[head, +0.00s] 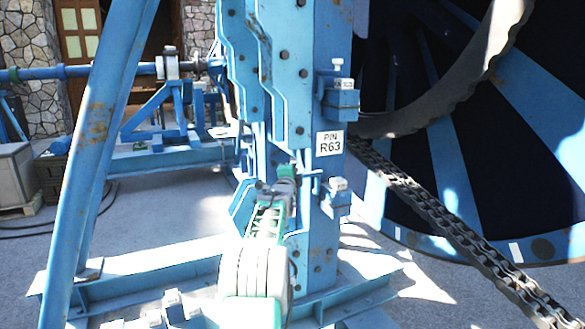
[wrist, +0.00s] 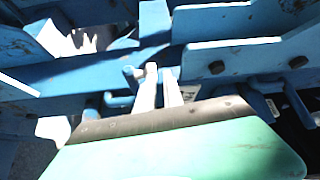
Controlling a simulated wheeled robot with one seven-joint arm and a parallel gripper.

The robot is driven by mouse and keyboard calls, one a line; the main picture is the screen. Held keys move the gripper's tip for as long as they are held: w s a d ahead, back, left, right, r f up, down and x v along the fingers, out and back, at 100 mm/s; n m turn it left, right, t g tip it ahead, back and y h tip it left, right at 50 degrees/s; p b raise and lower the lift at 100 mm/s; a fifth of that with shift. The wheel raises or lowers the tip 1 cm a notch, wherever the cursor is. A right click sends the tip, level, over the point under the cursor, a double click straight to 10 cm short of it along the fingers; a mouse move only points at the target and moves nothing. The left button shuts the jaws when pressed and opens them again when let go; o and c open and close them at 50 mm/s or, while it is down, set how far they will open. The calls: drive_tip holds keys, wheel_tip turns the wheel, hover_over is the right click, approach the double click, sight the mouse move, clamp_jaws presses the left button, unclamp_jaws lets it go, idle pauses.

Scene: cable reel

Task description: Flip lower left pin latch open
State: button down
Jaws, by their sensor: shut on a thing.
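My arm reaches up to the blue steel post, and my gripper (head: 291,172) is at its lower part, left of the PIN R63 sign. In the wrist view, the two pale fingers of my gripper (wrist: 161,76) are close together, with a narrow gap. They are shut on the lower left pin latch, a small blue bent bar whose hooked end (wrist: 130,73) shows just left of the fingers. The part between the fingers is mostly hidden. In the head view my gripper hides most of the latch.
The blue post (head: 325,240) carries an upper block (head: 341,103) and a lower block (head: 337,197) on its right side. A heavy chain (head: 430,208) runs beside the large reel (head: 465,170). A slanted blue beam (head: 100,140) stands at left. Bolted blue plates (wrist: 245,57) lie close above my fingers.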

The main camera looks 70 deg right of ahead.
drive_tip(key=w+a+b, duration=0.5)
drive_tip(key=a, duration=0.3)
drive_tip(key=shift+b, duration=0.35)
